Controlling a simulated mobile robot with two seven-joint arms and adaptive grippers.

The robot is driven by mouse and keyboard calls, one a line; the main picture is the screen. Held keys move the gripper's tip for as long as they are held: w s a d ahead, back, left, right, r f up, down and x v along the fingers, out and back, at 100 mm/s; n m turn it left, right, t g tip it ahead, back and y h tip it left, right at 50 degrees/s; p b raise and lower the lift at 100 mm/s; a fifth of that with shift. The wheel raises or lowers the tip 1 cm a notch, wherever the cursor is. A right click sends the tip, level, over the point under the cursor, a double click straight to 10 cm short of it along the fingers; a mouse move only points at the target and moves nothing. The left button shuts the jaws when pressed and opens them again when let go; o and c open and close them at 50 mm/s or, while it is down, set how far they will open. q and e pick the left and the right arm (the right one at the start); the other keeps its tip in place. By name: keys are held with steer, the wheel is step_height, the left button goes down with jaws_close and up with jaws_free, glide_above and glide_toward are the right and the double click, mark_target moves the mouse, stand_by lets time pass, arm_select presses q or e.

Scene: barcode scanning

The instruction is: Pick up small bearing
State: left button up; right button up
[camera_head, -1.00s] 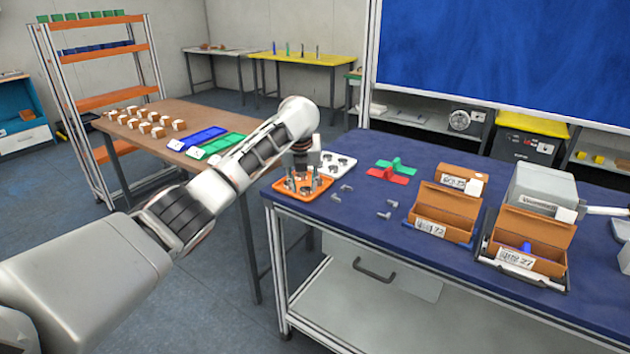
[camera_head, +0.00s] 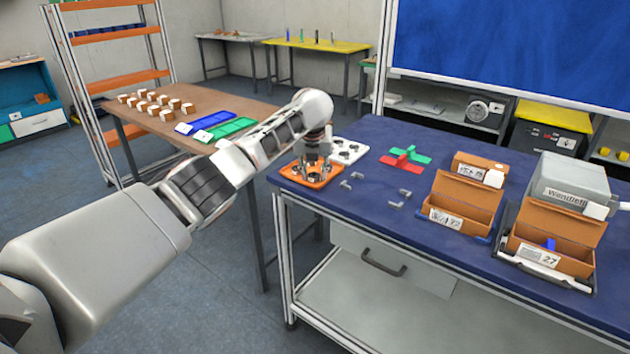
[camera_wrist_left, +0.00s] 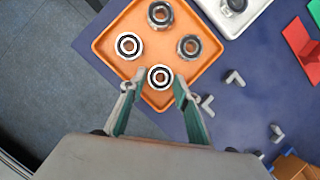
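Several round metal bearings lie in the orange tray (camera_wrist_left: 108,68) on the blue table. In the left wrist view, one bearing (camera_wrist_left: 160,77) is at the tray's near corner, and others (camera_wrist_left: 129,45) (camera_wrist_left: 189,46) (camera_wrist_left: 160,13) lie farther in. My left gripper (camera_wrist_left: 154,86) is open, its fingertips on either side of the nearest bearing and apart from it. In the head view my left gripper (camera_head: 314,170) points down over the orange tray (camera_head: 297,178) and partly hides the bearings. My right gripper is not in view.
A white tray (camera_head: 350,145) with metal parts adjoins the orange one. Small grey fittings (camera_head: 392,204) and red and green pieces (camera_head: 406,160) lie to the right. Orange boxes (camera_head: 462,206) (camera_head: 550,250) stand farther right. The table's left edge is close to the orange tray.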

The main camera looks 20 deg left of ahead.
mark_target(314, 177)
arm_select(q)
steer(key=shift+r, duration=0.1)
steer(key=c, duration=0.8)
steer(key=shift+o, duration=0.2)
step_height(314, 177, up, 20)
steer(key=p, duration=0.1)
stand_by(0.4)
